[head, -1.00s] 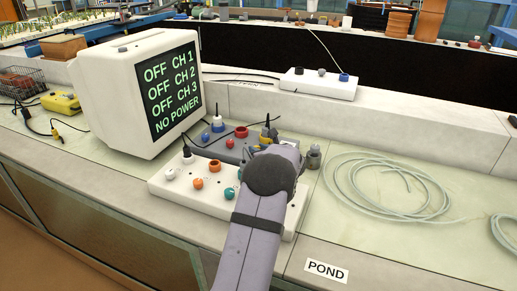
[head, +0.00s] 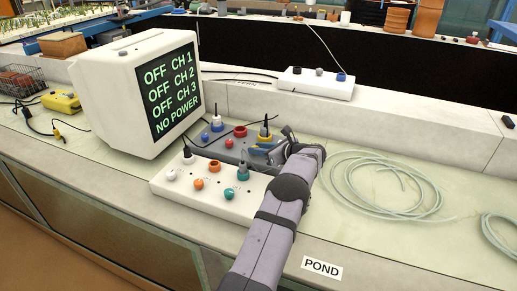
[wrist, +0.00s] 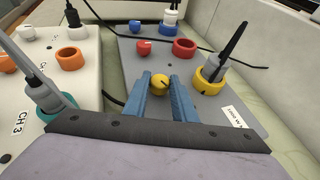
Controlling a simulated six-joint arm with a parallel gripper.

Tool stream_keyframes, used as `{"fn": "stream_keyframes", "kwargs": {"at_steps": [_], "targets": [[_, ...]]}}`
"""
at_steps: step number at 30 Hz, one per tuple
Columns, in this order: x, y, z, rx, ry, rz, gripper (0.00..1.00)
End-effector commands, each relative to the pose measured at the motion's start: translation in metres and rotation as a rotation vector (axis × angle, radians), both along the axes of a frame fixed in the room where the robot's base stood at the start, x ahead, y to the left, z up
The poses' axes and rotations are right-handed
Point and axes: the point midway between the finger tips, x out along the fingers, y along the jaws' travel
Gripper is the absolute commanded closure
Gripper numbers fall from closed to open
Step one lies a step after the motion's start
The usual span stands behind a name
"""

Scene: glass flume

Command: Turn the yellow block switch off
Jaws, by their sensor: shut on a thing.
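The yellow switch knob (wrist: 159,87) is round, with a dark pointer line on its face, and sits on the grey block (wrist: 186,118). In the wrist view my gripper (wrist: 160,83) has its blue fingers on either side of it, shut on it. In the head view my gripper (head: 277,153) is at the right end of the grey block (head: 232,147), and the knob is hidden there. A yellow ring socket (wrist: 212,80) with a dark plug in it stands right of the knob. The monitor (head: 136,92) reads OFF CH 1, OFF CH 2, OFF CH 3, NO POWER.
Red (wrist: 143,47) and blue (wrist: 140,28) knobs and a red socket (wrist: 183,49) share the grey block. A white block (head: 212,192) with white, orange and teal knobs lies in front. A coiled hose (head: 385,187) lies right on the bench.

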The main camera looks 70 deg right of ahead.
Motion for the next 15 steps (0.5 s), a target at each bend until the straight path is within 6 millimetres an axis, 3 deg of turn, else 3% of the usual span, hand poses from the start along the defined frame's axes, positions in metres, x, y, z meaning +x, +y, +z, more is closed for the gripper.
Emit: {"fn": "stream_keyframes", "kwargs": {"at_steps": [15], "targets": [[0.0008,-0.0038,0.0063,-0.012,-0.004,0.098,0.98]]}}
